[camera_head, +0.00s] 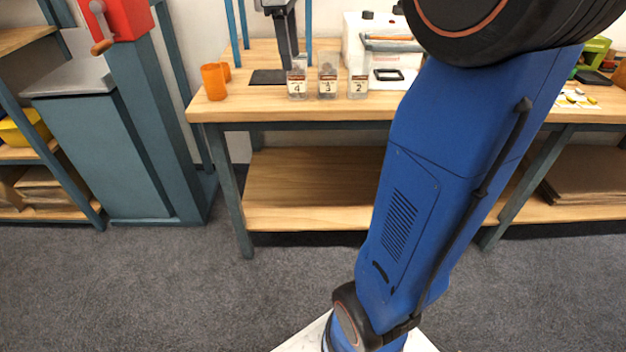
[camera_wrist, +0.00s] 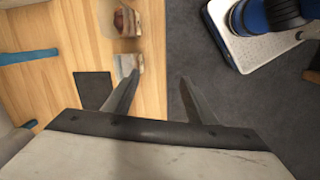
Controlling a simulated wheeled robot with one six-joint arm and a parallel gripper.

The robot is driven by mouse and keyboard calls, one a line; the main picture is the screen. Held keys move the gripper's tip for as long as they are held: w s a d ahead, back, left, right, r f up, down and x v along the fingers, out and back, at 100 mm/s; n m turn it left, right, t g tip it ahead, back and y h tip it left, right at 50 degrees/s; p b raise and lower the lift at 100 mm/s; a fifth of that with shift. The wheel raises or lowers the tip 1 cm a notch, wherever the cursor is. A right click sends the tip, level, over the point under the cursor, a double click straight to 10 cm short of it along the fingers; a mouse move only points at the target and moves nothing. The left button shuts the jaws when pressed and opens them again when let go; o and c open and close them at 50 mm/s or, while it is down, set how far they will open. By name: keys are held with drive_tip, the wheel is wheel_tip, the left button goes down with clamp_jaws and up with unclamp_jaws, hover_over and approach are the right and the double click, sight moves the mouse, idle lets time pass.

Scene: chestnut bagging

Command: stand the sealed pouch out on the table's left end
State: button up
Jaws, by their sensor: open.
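Clear pouches with brown contents stand in a row near the table's front edge: pouch 4 (camera_head: 297,87), pouch 3 (camera_head: 327,84) and pouch 2 (camera_head: 358,87). I cannot tell which is sealed. The grey fingers of my gripper (camera_head: 288,62) hang just above and behind pouch 4. In the wrist view, my gripper (camera_wrist: 160,78) is open, with nothing visible between its fingers. Pouch 4 (camera_wrist: 127,63) lies beside the left fingertip, and pouch 3 (camera_wrist: 127,20) lies beyond it. The table (camera_head: 225,108) has its left end in view.
Orange cups (camera_head: 213,82) stand on the table's left end, with some bare wood in front. A dark mat (camera_head: 268,77) lies left of pouch 4. A white machine (camera_head: 365,45) stands behind pouch 2. My blue arm hides the table's middle right.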

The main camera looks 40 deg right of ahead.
drive_tip(key=s+a+f+m+t, duration=0.2)
drive_tip(key=s+a+f+m, duration=0.2)
drive_tip(key=s+f, duration=0.6)
drive_tip(key=s+a+f+m+t+y, duration=0.1)
drive_tip(key=s+a+f+m, duration=0.4)
drive_tip(key=s+f, duration=0.5)
drive_tip(key=s+a+t, duration=0.1)
drive_tip(key=s, duration=0.3)
drive_tip(key=shift+s+a+t, duration=0.3)
drive_tip(key=shift+s+a, duration=0.05)
